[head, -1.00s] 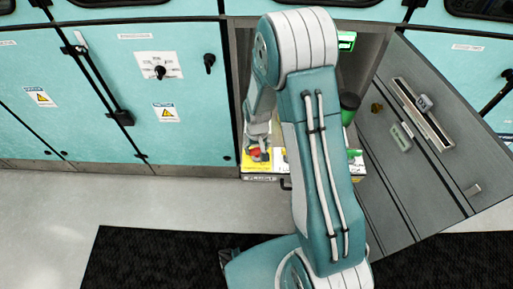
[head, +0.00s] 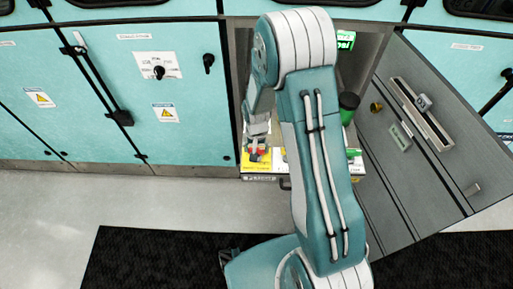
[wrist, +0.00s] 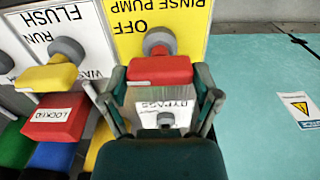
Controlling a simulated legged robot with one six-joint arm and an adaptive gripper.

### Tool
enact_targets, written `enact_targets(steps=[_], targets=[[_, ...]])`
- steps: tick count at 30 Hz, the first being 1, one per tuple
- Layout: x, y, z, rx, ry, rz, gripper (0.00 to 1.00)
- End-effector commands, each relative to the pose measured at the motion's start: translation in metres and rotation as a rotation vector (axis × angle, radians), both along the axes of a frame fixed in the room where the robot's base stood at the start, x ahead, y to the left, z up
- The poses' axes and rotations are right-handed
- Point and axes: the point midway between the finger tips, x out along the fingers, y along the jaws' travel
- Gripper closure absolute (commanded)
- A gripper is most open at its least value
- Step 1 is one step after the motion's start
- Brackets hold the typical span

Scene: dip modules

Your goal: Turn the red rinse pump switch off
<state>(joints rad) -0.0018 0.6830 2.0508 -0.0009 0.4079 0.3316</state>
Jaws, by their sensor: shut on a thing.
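The red rinse pump switch (wrist: 160,69) has a red handle on a grey round shaft. It sits on a yellow plate (wrist: 185,20) reading "RINSE PUMP" and "OFF", upside down in the wrist view. My gripper (wrist: 160,76) has one finger on each side of the red handle and is shut on it. In the head view the red handle (head: 257,151) shows small at the low front of the open cabinet, below my gripper. My arm hides much of the panel there.
Beside it are a yellow flush handle (wrist: 47,77) and a red block marked "LOCKED" (wrist: 58,117), with blue and green parts below. A "BYPASS" plate with a knob (wrist: 165,118) lies under the red handle. The open cabinet door (head: 420,130) stands to the right.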

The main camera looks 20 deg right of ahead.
Motion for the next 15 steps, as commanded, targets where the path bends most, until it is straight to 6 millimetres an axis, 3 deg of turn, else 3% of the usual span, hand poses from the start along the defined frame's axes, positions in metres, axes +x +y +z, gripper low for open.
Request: enact_targets(steps=[4, 5, 6, 15], targets=[[-0.0024, 0.0004, -0.0017, 0.000, 0.007, -0.002, 0.68], [-0.0024, 0.0004, -0.0017, 0.000, 0.007, -0.002, 0.07], [-0.0024, 0.0005, -0.0017, 0.001, 0.007, -0.002, 0.00], [-0.0010, 0.0002, -0.0003, 0.000, 0.001, -0.001, 0.00]])
